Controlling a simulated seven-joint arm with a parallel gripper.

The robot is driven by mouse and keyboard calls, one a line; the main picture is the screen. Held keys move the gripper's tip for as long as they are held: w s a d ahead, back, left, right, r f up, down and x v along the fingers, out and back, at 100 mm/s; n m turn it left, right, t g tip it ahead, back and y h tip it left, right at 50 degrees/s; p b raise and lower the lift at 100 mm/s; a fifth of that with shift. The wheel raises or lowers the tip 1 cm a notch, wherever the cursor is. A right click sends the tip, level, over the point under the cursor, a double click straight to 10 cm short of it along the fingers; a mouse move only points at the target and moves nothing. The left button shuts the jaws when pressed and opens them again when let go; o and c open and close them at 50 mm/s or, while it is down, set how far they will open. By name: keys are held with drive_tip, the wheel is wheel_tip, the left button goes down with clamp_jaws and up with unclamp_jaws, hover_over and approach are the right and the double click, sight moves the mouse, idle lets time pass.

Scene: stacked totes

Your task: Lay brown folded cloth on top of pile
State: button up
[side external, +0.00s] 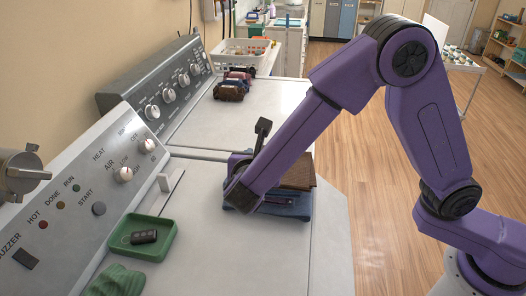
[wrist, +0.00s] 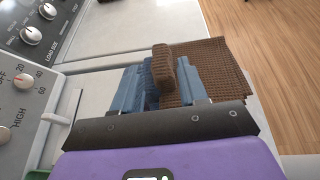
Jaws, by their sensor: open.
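My gripper (wrist: 163,85) is open, with one finger on either side of that fold.
A green tray (side external: 165,242) with a dark fob and a green cloth (side external: 118,281) sit at the front left. Control panels (side external: 85,195) rise along the left. Rolled cloths (side external: 230,90) and a white basket (side external: 238,55) stand farther back. The machine top is clear around the pile.

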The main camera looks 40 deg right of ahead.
drive_tip(key=v, duration=0.5)
drive_tip(key=s+d+f+m+g+y, duration=0.1)
drive_tip(key=s+d+m+g+y, duration=0.1)
drive_tip(key=s+d+m+g, duration=0.3)
drive_tip(key=s+d+m+g+y, duration=0.1)
drive_tip(key=s+d+m, duration=0.15)
drive_tip(key=d, duration=0.55)
drive_tip(key=s+d+m+g+y, duration=0.2)
drive_tip(key=s+d+m+y, duration=0.1)
drive_tip(key=s, duration=0.5)
drive_tip(key=s+d+f+m+g+y, duration=0.1)
drive_tip(key=s+d+m+g+y, duration=0.1)
drive_tip(key=s, duration=0.6)
drive_tip(key=shift+s+d+m+y, duration=0.2)
drive_tip(key=shift+d+m+y, duration=0.7)
drive_tip(key=shift+m, duration=0.35)
